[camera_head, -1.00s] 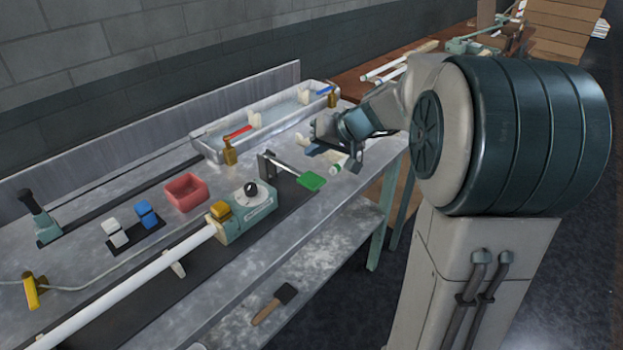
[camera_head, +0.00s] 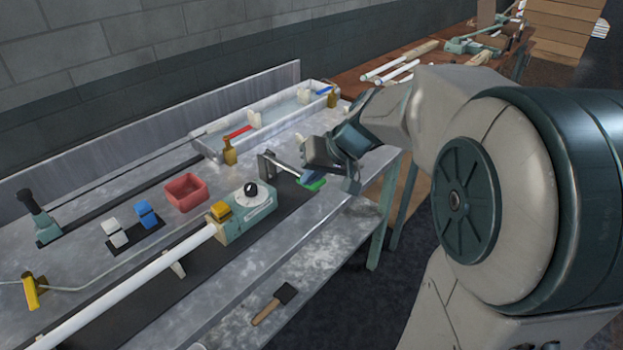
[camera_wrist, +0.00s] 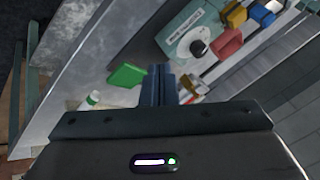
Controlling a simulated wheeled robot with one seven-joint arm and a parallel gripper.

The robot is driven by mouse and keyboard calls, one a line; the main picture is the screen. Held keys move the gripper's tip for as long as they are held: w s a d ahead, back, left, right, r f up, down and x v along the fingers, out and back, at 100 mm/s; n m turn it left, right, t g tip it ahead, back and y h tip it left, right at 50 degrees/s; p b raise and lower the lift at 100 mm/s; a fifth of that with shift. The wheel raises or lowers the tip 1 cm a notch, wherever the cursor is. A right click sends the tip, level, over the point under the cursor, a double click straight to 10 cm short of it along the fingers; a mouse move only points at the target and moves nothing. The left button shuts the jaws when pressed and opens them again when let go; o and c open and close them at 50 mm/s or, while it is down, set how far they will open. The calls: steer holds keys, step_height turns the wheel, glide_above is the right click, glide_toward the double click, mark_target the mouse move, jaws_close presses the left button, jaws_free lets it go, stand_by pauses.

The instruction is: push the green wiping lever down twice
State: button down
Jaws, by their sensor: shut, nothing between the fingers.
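The green wiping lever's paddle (camera_head: 311,184) sticks out over the near edge of the bench from a dark upright bracket (camera_head: 266,164). Its pale arm (camera_head: 286,168) is partly visible. My gripper (camera_head: 313,176) is shut and empty, with its fingertips right above the paddle in the head view, covering part of it. In the wrist view, the green paddle (camera_wrist: 127,76) lies just left of my shut blue-grey fingers (camera_wrist: 158,82). I cannot tell whether the fingertips touch it.
A teal unit with a black knob (camera_head: 250,190) holds a long white tube (camera_head: 130,285) left of the lever. A red bin (camera_head: 186,193), blue and white switches (camera_head: 146,214) and a water trough (camera_head: 270,125) with taps stand behind. A brush (camera_head: 274,303) lies on the lower shelf.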

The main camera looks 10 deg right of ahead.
steer(key=s+d+f+g+h, duration=0.1)
steer(key=s+f+h, duration=0.1)
steer(key=s, duration=0.7)
steer(key=s+d+f+g+h, duration=0.1)
steer(key=s+f+h, duration=0.1)
steer(key=s, duration=0.7)
steer(key=shift+s+h, duration=0.3)
steer(key=shift+h, duration=0.2)
